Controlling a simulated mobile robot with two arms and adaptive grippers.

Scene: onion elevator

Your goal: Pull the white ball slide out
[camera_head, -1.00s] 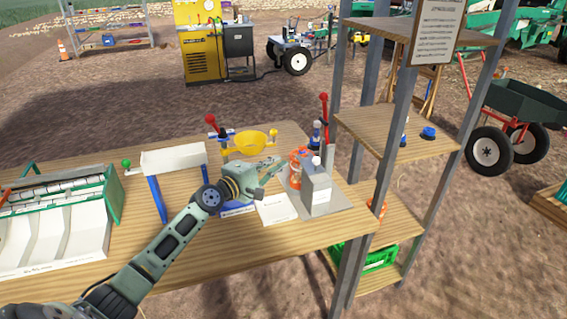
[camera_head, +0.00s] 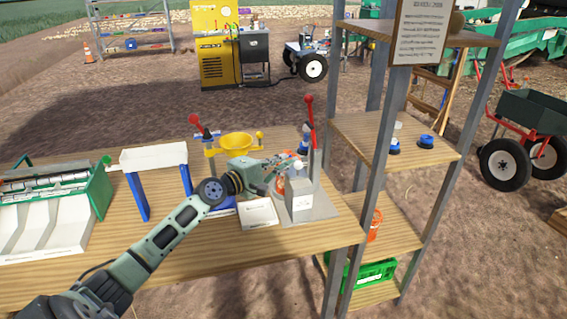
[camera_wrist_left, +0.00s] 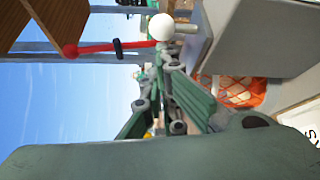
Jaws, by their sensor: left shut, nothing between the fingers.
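The white ball (camera_head: 298,164) sits on the end of a pale rod at the top of a grey box-shaped fixture (camera_head: 299,192) on the workbench. In the left wrist view the white ball (camera_wrist_left: 162,27) is just beyond my fingertips, with the light rod running right from it toward the grey block (camera_wrist_left: 255,38). My left gripper (camera_head: 287,163) is shut and empty, with its fingertips close to the ball; I cannot tell if they touch it. The same left gripper (camera_wrist_left: 163,55) shows with both fingers converging at the tips. My right gripper is not in view.
A red-knobbed lever (camera_head: 309,125) stands behind the fixture. Orange netting (camera_wrist_left: 243,92) lies beside the block. A yellow bowl (camera_head: 236,142) and a white-topped blue stand (camera_head: 153,158) are to the left. A shelf unit (camera_head: 380,140) rises close on the right.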

